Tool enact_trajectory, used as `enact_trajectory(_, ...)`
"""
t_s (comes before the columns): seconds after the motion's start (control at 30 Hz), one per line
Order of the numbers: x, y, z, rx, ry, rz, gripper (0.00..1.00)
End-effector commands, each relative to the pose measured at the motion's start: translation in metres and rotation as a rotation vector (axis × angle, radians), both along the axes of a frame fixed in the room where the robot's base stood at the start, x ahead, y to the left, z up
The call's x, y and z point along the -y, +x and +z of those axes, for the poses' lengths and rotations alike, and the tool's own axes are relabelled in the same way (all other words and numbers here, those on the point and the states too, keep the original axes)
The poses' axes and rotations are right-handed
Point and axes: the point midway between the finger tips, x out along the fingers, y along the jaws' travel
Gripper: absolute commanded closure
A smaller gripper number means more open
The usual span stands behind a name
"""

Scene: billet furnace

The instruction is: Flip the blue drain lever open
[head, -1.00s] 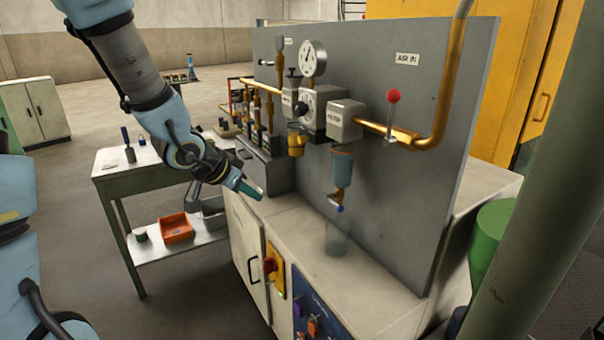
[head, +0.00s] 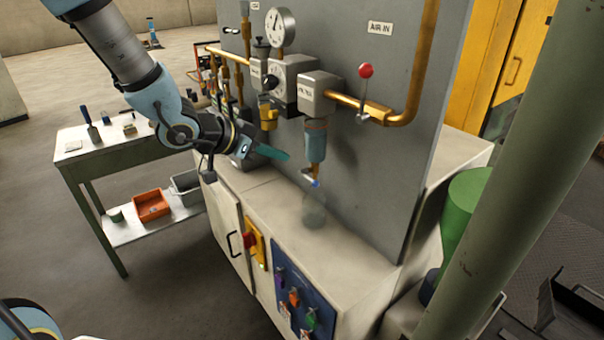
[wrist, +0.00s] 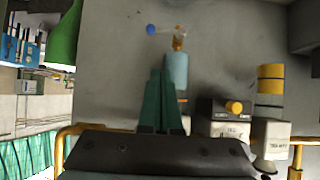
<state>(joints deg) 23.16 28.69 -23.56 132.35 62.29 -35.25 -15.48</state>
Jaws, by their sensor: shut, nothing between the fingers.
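The blue drain lever (head: 315,183) is at the bottom of the filter bowl (head: 315,142), which hangs under the grey filter block on the panel. In the wrist view the lever's blue knob (wrist: 150,29) sits at the end of a pale arm, left of the brass drain fitting (wrist: 178,40). My gripper (head: 286,156), with green fingers, is shut and empty. In the head view it is to the left of the bowl, a little higher than the lever. In the wrist view the fingers (wrist: 160,72) point toward the lever, apart from it. The lever's exact angle is hard to tell.
A clear jar (head: 313,211) stands on the cabinet top below the lever. A red-knobbed valve (head: 366,71) and copper pipe are to the right. A gauge (head: 280,27) and regulator are to the upper left. A green post (head: 515,160) stands in the right foreground.

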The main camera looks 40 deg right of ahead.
Motion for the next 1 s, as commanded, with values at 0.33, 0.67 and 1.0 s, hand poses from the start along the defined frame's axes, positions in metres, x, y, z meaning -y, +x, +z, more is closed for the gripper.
enact_trajectory(0.33,0.061,-0.005,-0.039,-0.004,0.001,-0.003,1.0)
enact_trajectory(0.67,0.069,-0.005,-0.075,-0.002,0.0,-0.001,1.0)
enact_trajectory(1.0,0.069,-0.004,-0.081,0.0,0.0,0.0,1.0)
